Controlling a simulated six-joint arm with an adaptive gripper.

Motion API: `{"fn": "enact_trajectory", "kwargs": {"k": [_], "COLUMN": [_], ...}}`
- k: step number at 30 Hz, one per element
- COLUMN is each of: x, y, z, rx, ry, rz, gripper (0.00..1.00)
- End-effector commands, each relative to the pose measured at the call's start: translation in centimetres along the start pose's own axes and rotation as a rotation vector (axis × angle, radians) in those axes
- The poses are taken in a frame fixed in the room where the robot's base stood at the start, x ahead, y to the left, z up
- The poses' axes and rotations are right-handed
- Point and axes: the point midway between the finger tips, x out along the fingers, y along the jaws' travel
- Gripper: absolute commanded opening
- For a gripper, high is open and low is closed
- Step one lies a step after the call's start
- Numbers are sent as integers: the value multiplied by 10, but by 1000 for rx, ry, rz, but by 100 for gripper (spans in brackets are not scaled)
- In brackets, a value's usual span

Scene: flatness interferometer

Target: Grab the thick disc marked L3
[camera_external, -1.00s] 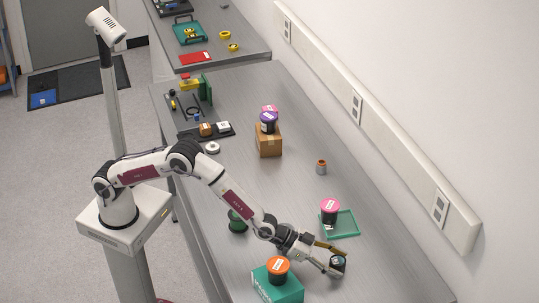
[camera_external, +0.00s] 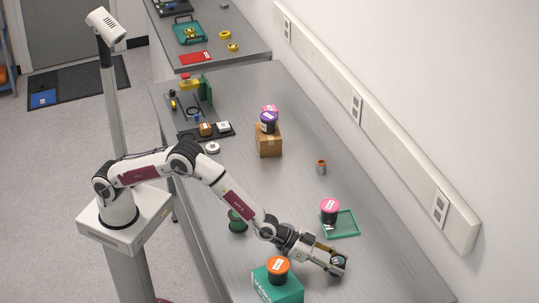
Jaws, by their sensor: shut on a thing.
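My gripper (camera_external: 341,261) is low over the near right part of the bench. It is shut on a small dark disc (camera_external: 338,261) with a light top, mostly hidden between the fingers. I cannot read its marking at this size. The disc appears to be at the bench surface. Just behind the gripper, a dark container with a pink lid (camera_external: 329,206) stands on a green tray (camera_external: 354,229).
A teal box (camera_external: 286,291) with an orange-lidded container (camera_external: 278,266) stands left of the gripper. A dark green object (camera_external: 237,222) is beside the forearm. A cardboard box (camera_external: 269,142) carries stacked containers. The wall (camera_external: 440,120) bounds the right side.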

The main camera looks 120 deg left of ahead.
Motion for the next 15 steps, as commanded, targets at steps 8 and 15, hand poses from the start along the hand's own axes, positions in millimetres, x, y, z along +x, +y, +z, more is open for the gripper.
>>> {"fn": "enact_trajectory", "kwargs": {"k": [8, 15], "x": [-2, -11], "y": [0, 0], "z": [-6, -25], "rx": [-1, -2], "ry": [3, 6], "rz": [-1, 0], "gripper": [8, 8]}}
